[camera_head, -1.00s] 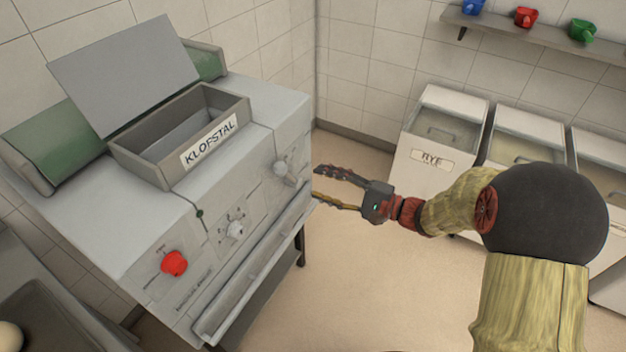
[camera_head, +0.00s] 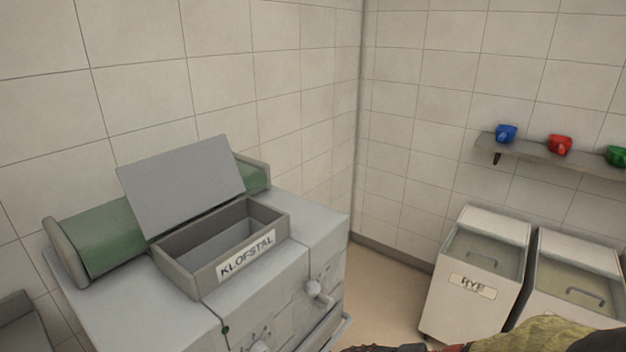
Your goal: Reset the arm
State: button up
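Only a part of my arm shows at the bottom right edge of the head view, with its yellowish sleeve and a dark joint. A dark and red piece near the bottom edge is the end part of my arm, mostly cut off by the frame. The fingertips are out of view, so I cannot see whether my gripper is open or shut, or whether it holds anything.
A grey machine (camera_head: 325,235) stands at left, bearing an open box labelled KLOFSTAL (camera_head: 179,276) with its lid (camera_head: 180,185) raised. A bin labelled RYE (camera_head: 462,315) and another bin (camera_head: 575,243) stand at right. A wall shelf (camera_head: 530,150) holds blue (camera_head: 506,133), red (camera_head: 560,145) and green (camera_head: 617,156) scoops.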

jog(key=s+d+r+n+g+h+p, duration=0.1)
jog(key=s+d+r+n+h, duration=0.25)
jog(key=s+h, duration=0.2)
jog(key=s+d+r+n+g+h+p, duration=0.1)
jog(key=s+d+r+n+g+h, duration=0.2)
jog(key=s, duration=0.4)
jog(key=s+d+r+n+t+h, duration=0.1)
jog(key=r+n+t+h, duration=0.1)
jog(key=r, duration=0.5)
jog(key=s+d+r+n+t+h+p, duration=0.1)
jog(key=d+r+n+t+h, duration=0.1)
jog(key=r+t, duration=0.2)
notch_tip(320, 180, up, 3)
jog(key=shift+s+a, duration=0.1)
